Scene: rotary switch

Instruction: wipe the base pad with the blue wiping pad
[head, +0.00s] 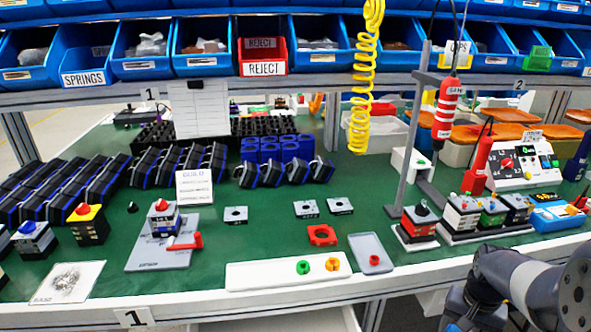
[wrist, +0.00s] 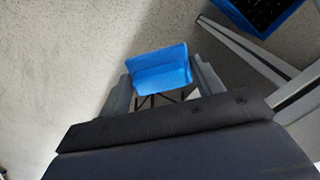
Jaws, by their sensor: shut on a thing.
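The base pad (head: 68,283) is a pale square plate at the front left of the green table in the head view. It has a dark grey smudge in its middle and lettering along its front edge. The blue wiping pad (wrist: 160,68) shows in the wrist view as a bright blue block. My gripper (wrist: 161,82) is shut on it, with a grey finger at each side. In the head view my arm is at the lower right, far from the base pad, and I cannot make out the gripper or the wiping pad there.
A grey plate with a red crank (head: 185,242) stands right of the base pad. A white tray (head: 245,275) with green and yellow rings and a small grey tray (head: 362,243) lie along the front. A grey post (head: 410,150) rises at the right. Green surface shows between parts.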

